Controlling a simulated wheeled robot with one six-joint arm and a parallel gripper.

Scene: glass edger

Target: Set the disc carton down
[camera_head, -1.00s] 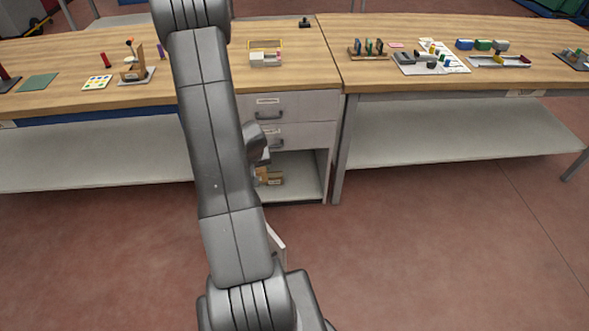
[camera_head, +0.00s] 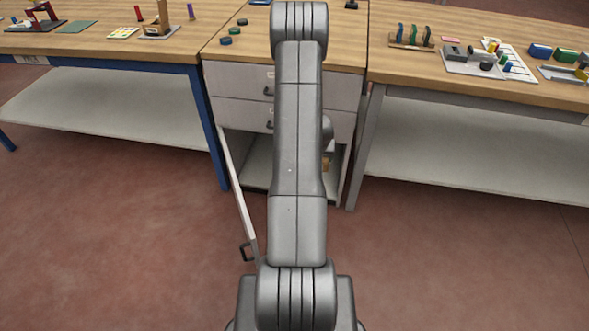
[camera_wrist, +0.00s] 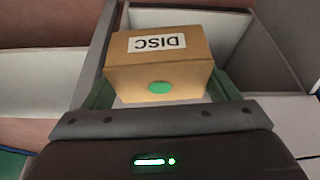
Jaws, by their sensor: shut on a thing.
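The disc carton (camera_wrist: 165,80) is a brown box with a white label reading DISC and a green round mark on its near face. In the wrist view it sits between the green fingers of my gripper (camera_wrist: 160,90), which is shut on it. Beyond it is a pale open compartment (camera_wrist: 240,30). I cannot tell whether the carton touches any surface. In the head view my arm hides the gripper and most of what is behind it.
The open cabinet compartment (camera_head: 255,168) lies under two drawers (camera_head: 235,85). Its door (camera_head: 237,195) stands open on the left. Benches with white lower shelves (camera_head: 110,105) flank the cabinet. Discs (camera_head: 226,41) lie on its wooden top. The red floor in front is clear.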

